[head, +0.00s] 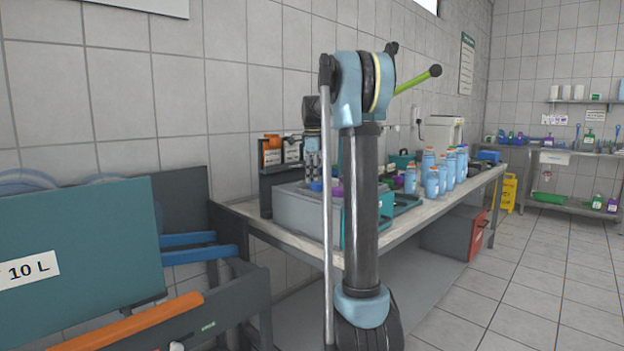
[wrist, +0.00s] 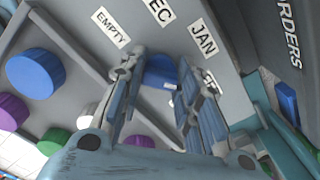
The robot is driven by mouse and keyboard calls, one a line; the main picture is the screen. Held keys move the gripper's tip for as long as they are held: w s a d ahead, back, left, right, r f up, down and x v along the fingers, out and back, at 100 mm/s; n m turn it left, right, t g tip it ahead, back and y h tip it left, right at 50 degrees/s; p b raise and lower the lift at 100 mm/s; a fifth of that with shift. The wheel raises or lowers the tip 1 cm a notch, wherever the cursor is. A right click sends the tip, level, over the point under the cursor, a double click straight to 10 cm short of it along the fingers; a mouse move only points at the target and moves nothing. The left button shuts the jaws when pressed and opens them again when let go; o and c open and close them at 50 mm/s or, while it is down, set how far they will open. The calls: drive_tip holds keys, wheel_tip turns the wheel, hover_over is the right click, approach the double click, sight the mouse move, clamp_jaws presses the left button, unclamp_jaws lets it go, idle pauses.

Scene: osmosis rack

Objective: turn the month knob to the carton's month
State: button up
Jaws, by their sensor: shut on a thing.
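A month knob (wrist: 160,72), blue, sits on a light grey panel in the wrist view, between my two fingers. The labels DEC (wrist: 159,11) and JAN (wrist: 203,39) stand beyond it, and EMPTY (wrist: 110,27) is to the left. My gripper (wrist: 163,62) is shut on the blue knob, and the fingers hide its sides. In the head view my gripper (head: 312,150) reaches down over the grey box (head: 295,212) on the bench. No carton's month is readable.
Other round caps stand left on the panel: blue (wrist: 36,73), purple (wrist: 10,111) and green (wrist: 54,140). A dark board reading "RDERS" (wrist: 289,40) is at the right. Blue bottles (head: 432,180) stand further along the bench. A teal 10 L bin (head: 80,260) is at the near left.

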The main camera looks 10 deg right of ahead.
drive_tip(key=shift+w, duration=0.15)
drive_tip(key=o, duration=1.1)
wheel_tip(320, 180, up, 12)
drive_tip(key=shift+f, duration=0.1)
